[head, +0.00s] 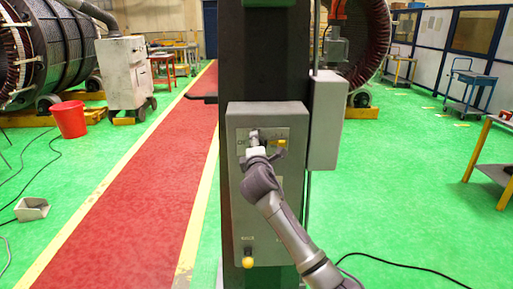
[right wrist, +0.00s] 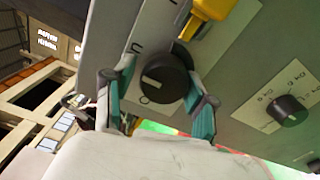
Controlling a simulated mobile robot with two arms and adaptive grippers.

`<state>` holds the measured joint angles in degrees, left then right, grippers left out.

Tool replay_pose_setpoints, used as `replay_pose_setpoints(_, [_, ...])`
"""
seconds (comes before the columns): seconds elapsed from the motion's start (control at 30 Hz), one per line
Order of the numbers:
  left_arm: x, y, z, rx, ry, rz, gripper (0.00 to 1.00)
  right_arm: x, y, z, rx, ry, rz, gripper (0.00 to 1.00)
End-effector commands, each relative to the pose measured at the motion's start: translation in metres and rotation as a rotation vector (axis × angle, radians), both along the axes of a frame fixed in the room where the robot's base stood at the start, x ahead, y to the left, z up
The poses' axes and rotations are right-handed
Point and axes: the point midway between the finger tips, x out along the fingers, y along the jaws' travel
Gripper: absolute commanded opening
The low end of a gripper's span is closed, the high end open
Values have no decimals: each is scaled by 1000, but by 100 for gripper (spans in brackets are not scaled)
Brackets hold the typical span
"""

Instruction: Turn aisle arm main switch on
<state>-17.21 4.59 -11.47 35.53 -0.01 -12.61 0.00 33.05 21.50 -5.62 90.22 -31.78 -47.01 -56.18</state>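The main switch is a round black knob (right wrist: 166,84) on a pale label plate, under a yellow part, in the right wrist view. A white mark shows on the left side of its face, and a printed O lies below left of it. My right gripper (right wrist: 158,95) has one teal-padded finger on each side of the knob. Whether both pads press on it I cannot tell. In the head view my right gripper (head: 256,142) reaches the upper part of the grey control box (head: 290,195) and hides the knob. My left gripper is not in view.
A second black knob (right wrist: 288,110) sits on the box at right in the right wrist view. A smaller grey box (head: 327,120) stands beside the dark column (head: 265,60).

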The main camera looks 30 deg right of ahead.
Motion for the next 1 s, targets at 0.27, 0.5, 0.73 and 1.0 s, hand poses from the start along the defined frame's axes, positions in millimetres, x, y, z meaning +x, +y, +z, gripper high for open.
replay_pose_setpoints(0.27, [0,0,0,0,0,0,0,0,-1,0,-1,1,-3,73])
replay_pose_setpoints(0.5, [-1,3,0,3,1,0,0,-7,4,-2,-1,4,-1,73])
replay_pose_setpoints(0.73, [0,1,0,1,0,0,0,-43,27,-2,-1,3,1,73])
replay_pose_setpoints(1.0, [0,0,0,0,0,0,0,-87,53,-2,-1,3,0,73])
